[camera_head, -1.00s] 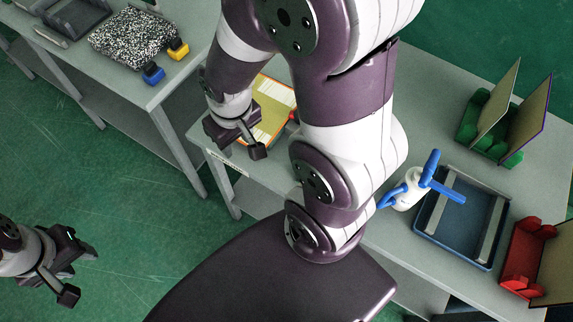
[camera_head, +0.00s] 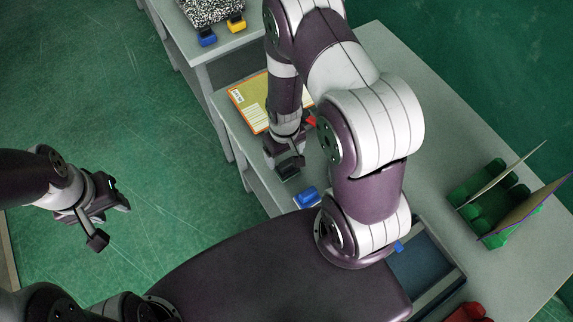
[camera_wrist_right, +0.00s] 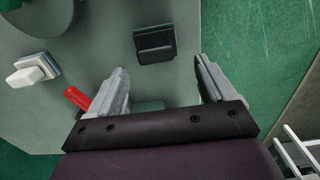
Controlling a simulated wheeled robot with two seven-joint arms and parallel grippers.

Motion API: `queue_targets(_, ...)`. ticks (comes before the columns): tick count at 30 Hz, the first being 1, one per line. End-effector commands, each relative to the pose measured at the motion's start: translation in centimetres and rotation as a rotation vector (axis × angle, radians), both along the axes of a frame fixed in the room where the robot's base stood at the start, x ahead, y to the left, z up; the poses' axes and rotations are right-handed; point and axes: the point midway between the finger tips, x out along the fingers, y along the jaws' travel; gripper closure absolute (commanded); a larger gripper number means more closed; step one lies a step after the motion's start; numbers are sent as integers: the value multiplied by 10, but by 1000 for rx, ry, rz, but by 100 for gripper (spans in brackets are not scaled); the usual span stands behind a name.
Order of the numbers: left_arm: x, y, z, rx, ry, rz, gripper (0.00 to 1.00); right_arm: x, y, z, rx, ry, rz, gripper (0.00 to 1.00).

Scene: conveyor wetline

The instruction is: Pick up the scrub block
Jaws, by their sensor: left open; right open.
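In the right wrist view, a dark block with a raised grip (camera_wrist_right: 155,42) lies on the grey table beyond the fingertips, near the table's edge. A white block on a darker pad (camera_wrist_right: 33,70) lies further left. I cannot tell for certain which is the scrub block. My right gripper (camera_wrist_right: 165,85) is open and empty, with the dark block ahead of its gap. In the head view, my right gripper (camera_head: 288,168) is low over the table's near edge. My left gripper (camera_head: 108,215) is open and empty over the floor.
A blue block (camera_head: 308,196) lies near the table edge by my right arm. A yellow-orange board (camera_head: 250,103), a red item (camera_head: 311,121), a green rack (camera_head: 470,190) and a blue tray (camera_head: 455,281) are on the table. My right arm hides the table's middle.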

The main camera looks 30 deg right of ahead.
Motion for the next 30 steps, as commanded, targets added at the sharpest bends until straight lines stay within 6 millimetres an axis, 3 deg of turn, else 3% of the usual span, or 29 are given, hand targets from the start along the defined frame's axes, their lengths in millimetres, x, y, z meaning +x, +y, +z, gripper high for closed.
queue_targets(7, 0, 0, 19, 0, 0, 0, 57, -4, -2, -34, 1, 4, -2, 17)
queue_targets(10, 0, 0, 18, 0, 0, 0, 57, -3, -2, -52, 0, 1, -2, 17)
queue_targets(17, 0, 0, 18, 0, 0, 0, 57, -2, -2, -58, 0, -1, -1, 17)
queue_targets(18, 0, 0, 18, 0, 0, 0, 57, -2, -2, -58, 0, -1, -1, 20)
queue_targets(23, 0, 0, 18, 0, 0, 0, 57, -2, -2, -57, 0, -1, -1, 72)
queue_targets(24, 0, 0, 18, 0, 0, 0, 57, -2, -2, -57, 0, -1, -1, 76)
queue_targets(30, 0, 0, 18, 0, 0, 0, 57, -2, -2, -57, -1, -2, -1, 76)
